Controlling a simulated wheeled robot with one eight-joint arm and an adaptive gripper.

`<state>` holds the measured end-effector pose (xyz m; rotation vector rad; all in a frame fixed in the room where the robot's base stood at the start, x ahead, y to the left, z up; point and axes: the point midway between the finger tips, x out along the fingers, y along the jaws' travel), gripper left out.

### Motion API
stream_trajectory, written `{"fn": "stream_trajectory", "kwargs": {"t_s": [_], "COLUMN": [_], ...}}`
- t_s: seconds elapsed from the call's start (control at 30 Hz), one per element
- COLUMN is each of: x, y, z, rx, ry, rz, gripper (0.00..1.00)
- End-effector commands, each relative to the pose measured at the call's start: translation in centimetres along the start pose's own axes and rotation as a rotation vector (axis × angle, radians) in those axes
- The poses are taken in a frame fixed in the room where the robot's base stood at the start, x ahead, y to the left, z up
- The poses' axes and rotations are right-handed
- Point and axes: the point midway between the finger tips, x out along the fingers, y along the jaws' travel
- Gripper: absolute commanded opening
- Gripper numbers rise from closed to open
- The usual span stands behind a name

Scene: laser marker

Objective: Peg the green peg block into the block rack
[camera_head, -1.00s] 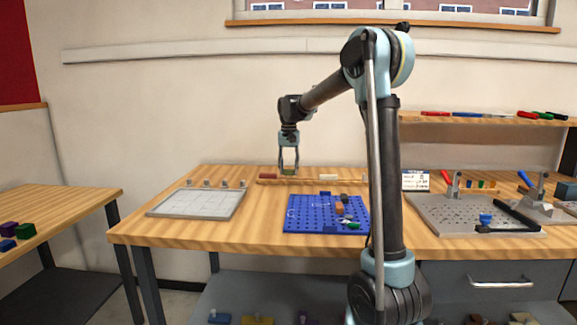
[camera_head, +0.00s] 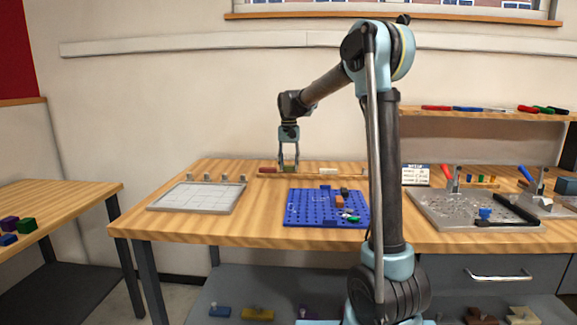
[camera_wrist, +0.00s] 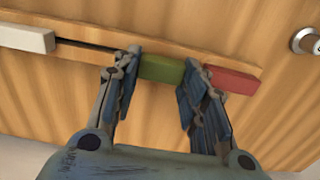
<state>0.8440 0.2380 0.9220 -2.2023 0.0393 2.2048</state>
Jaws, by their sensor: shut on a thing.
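My gripper (camera_head: 288,167) is shut on the green peg block (camera_wrist: 162,69) at the back of the wooden table. In the wrist view its two fingers (camera_wrist: 158,85) are at the block's two ends. The block rack (camera_head: 312,175) is a long, low wooden strip with a dark slot (camera_wrist: 88,47). The green block is in line with the rack, between a red block (camera_wrist: 234,80) and a white block (camera_wrist: 26,39). The red one is close beside the right finger. The green block's underside is hidden, so I cannot tell how deep it sits.
A blue pegboard (camera_head: 300,216) with small parts lies in front of the rack. A grey gridded tray (camera_head: 196,198) is at the left. A grey perforated plate (camera_head: 440,215) is at the right. Bare wood lies between the tray and the pegboard. A round metal knob (camera_wrist: 306,41) shows in the wrist view.

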Motion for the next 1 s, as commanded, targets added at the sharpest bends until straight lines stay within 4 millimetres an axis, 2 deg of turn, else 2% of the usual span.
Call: {"fn": "stream_trajectory", "kwargs": {"t_s": [0.93,0.97,1.0], "x": [1.1,1.1,1.1], "y": [0.0,0.0,0.0], "z": [0.0,0.0,0.0], "rx": [0.0,0.0,0.0], "ry": [0.0,0.0,0.0], "rz": [0.0,0.0,0.0], "gripper": [0.26,0.41,0.51]}}
